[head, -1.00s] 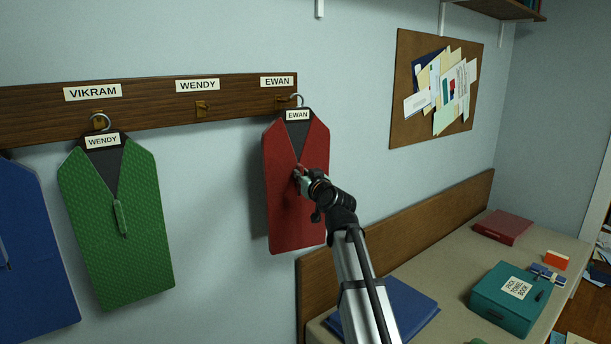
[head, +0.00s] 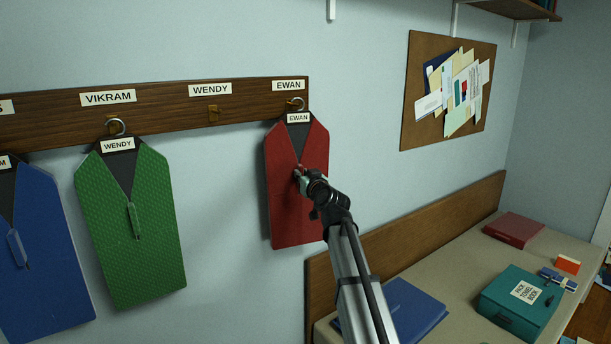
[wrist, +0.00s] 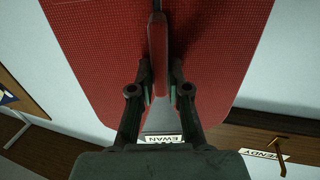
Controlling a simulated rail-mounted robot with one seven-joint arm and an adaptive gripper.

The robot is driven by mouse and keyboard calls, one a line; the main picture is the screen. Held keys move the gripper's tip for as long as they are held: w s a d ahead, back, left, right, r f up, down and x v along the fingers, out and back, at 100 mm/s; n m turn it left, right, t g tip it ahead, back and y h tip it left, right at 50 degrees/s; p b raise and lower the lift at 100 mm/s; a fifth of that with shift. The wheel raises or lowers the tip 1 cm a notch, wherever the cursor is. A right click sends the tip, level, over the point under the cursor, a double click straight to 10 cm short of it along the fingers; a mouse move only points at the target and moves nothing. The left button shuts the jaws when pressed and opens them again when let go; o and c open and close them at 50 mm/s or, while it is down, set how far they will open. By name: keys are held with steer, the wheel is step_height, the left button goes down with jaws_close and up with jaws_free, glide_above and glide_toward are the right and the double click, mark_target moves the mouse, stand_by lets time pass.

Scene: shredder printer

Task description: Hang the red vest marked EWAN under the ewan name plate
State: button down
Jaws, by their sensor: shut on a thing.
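The red vest (head: 282,190) with an EWAN tag (head: 299,118) is upright against or close to the wall, below the EWAN name plate (head: 288,86). Its metal hook (head: 296,102) is at the brass peg (head: 282,103) under that plate; I cannot tell whether the hook rests on the peg. My gripper (head: 301,176) is shut on the raised red tab on the vest's front. The wrist view shows both fingers (wrist: 160,92) around this tab (wrist: 158,55) and the vest's red cloth (wrist: 215,50) behind.
The peg under the WENDY plate (head: 214,114) is empty. A green vest tagged WENDY (head: 130,235) hangs under the VIKRAM plate (head: 108,98). A blue vest (head: 45,260) hangs at the far left. A desk (head: 455,275) with a blue folder (head: 405,312) and teal box (head: 520,300) stands below right.

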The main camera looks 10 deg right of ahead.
steer(key=shift+w+a, duration=0.15)
steer(key=shift+w, duration=0.15)
steer(key=shift+w+a+f+b, duration=0.25)
steer(key=shift+w+f+b, duration=0.25)
steer(key=shift+b, duration=0.55)
steer(key=c, duration=1.1)
jaws_free()
